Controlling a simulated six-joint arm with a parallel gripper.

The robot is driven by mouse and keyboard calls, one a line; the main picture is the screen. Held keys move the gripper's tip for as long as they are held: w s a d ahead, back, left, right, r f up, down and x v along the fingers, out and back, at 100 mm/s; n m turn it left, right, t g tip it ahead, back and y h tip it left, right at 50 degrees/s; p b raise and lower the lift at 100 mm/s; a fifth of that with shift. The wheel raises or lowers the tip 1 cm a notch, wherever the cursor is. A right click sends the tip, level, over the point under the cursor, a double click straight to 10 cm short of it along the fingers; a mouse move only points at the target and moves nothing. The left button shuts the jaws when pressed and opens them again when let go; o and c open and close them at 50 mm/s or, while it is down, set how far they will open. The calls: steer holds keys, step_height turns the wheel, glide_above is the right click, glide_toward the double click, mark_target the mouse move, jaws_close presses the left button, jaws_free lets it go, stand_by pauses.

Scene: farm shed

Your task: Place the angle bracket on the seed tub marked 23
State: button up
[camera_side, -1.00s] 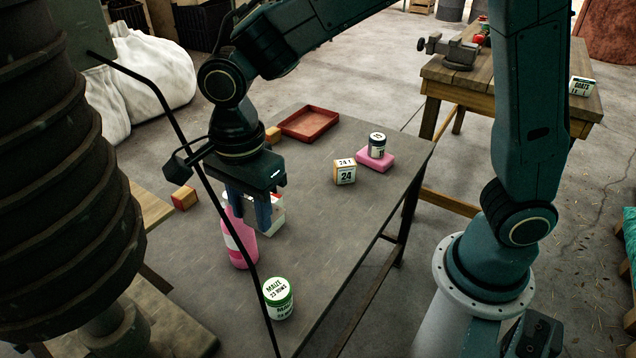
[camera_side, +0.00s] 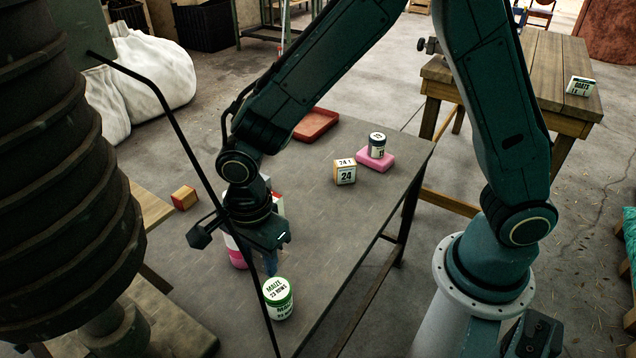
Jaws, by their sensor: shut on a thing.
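A white seed tub (camera_side: 278,304) with a green-rimmed lid stands upright near the table's front end. Its lid reads MAIZE and 23 ROWS. My gripper (camera_side: 268,266) points down just behind and above this tub, slightly left of its middle. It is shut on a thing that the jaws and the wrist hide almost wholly. No angle bracket shows elsewhere on the table, so I take the held thing to be the bracket. I cannot tell whether it touches the tub.
A pink and white bottle (camera_side: 236,256) stands close behind my gripper, partly hidden. The table's (camera_side: 330,235) right middle is clear.

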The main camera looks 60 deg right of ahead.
mark_target(262, 270)
steer(key=shift+f, duration=2.6)
steer(key=shift+f, duration=0.1)
steer(key=shift+f, duration=1.8)
steer(key=shift+f, duration=0.1)
steer(key=o, duration=1)
step_height(262, 270, up, 12)
steer(key=shift+r, duration=0.1)
